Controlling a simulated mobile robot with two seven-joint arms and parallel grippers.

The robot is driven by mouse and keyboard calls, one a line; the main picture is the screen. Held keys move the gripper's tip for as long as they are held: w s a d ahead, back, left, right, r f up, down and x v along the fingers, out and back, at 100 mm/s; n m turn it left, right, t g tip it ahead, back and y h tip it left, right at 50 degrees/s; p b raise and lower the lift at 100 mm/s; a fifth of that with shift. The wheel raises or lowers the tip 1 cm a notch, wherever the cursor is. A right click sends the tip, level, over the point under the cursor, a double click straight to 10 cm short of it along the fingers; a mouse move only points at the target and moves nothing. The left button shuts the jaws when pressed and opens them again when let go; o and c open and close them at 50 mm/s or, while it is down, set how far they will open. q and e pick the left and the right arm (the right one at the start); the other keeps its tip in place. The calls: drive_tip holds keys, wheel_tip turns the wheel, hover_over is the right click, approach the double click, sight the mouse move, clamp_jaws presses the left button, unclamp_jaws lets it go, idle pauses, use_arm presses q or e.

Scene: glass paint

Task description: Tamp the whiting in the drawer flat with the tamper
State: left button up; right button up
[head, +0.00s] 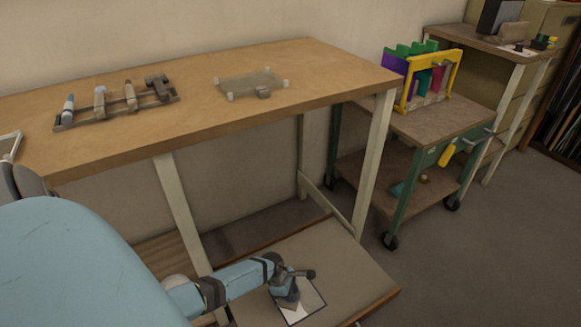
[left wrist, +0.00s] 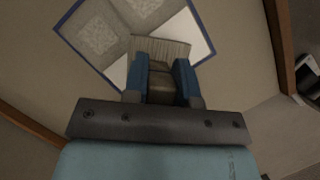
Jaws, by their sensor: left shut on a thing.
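My left gripper (head: 290,287) reaches down over a low tan surface (head: 350,262). In the left wrist view its blue fingers (left wrist: 161,82) are shut on the tamper (left wrist: 160,48), a brown-handled tool with a wide, ribbed tan end. Beneath it lies a white, blue-edged square (left wrist: 196,38), which also shows in the head view (head: 312,297). Grey speckled square patches (left wrist: 98,35) show on it. The tool covers part of the square, and I cannot tell whether it touches. Which part is the drawer and which the whiting is unclear. My right gripper is out of view.
Above stands a wooden table (head: 210,110) with a rack of tools (head: 115,103) and a glass plate on small feet (head: 252,82). Its pale legs (head: 375,150) flank the low surface. A green wheeled cart (head: 430,115) stands right. The floor at right is clear.

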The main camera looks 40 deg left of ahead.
use_arm(q)
approach(314, 295)
drive_tip(key=shift+w+d+f+b, duration=0.2)
drive_tip(key=shift+d+f, duration=0.1)
drive_tip(key=shift+f, duration=0.15)
drive_tip(key=shift+w+d+f+b, duration=0.2)
drive_tip(key=shift+d+f, duration=0.05)
drive_tip(key=shift+f, duration=0.2)
drive_tip(key=shift+f, duration=0.1)
drive_tip(key=shift+f+b, duration=0.4)
drive_tip(key=shift+f, duration=0.3)
drive_tip(key=shift+f, duration=0.25)
idle(1.1)
drive_tip(key=shift+p, duration=0.3)
drive_tip(key=shift+r+p, duration=1.05)
drive_tip(key=shift+p, duration=0.15)
